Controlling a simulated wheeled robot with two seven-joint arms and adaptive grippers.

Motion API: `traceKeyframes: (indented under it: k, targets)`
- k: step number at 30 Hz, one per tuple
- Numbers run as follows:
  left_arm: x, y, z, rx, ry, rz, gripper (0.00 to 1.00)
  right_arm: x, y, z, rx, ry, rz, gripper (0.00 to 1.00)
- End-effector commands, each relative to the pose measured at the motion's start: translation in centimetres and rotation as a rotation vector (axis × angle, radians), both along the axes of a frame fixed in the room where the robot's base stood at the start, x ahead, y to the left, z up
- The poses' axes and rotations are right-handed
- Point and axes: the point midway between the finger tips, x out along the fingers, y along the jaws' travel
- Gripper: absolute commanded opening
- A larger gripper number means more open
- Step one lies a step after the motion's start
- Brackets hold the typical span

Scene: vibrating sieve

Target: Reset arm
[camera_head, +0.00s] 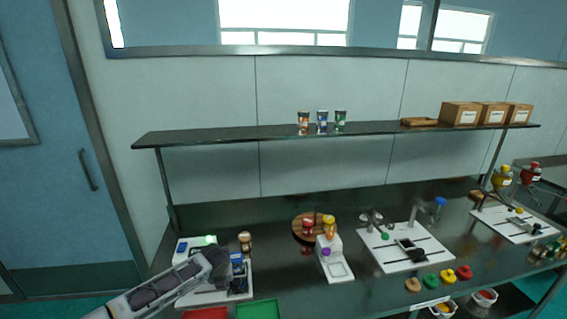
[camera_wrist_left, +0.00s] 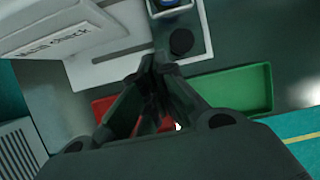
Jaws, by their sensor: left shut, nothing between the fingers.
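My left arm comes in from the lower left in the head view. My left gripper (camera_head: 218,262) is over the front-left of the bench, in front of a white machine (camera_head: 188,247) with a lit green spot. In the left wrist view the fingers (camera_wrist_left: 152,68) are together with nothing between them. They point at the edge of the machine's white base (camera_wrist_left: 110,68), above or beside it; I cannot tell whether they touch. A red tray (camera_wrist_left: 103,108) and a green tray (camera_wrist_left: 235,90) lie beneath the fingers. My right gripper is not in view.
A shelf (camera_head: 265,131) with three cups and several boxes spans above the bench. A round wooden board (camera_head: 299,234), a small white device (camera_head: 335,269) and a white board with instruments (camera_head: 385,258) stand to the right. A blue-capped container (camera_head: 237,261) is close to the gripper.

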Motion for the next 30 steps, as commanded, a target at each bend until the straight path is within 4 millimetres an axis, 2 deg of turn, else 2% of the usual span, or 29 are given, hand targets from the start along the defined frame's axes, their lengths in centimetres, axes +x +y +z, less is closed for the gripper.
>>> traceKeyframes:
  k: [6,15,24,30]
  targets:
    - [-2.9,-4.1,-1.1,-0.095,0.010,0.093,0.00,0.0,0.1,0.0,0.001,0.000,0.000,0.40]
    - [-7.6,-9.8,-1.7,-0.263,0.029,0.308,0.00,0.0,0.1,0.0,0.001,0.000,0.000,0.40]
    - [-12.1,-13.7,-1.1,-0.425,0.056,0.558,0.00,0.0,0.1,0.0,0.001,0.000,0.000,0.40]
    - [-14.8,-15.1,-0.3,-0.526,0.075,0.745,0.00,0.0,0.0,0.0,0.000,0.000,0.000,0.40]
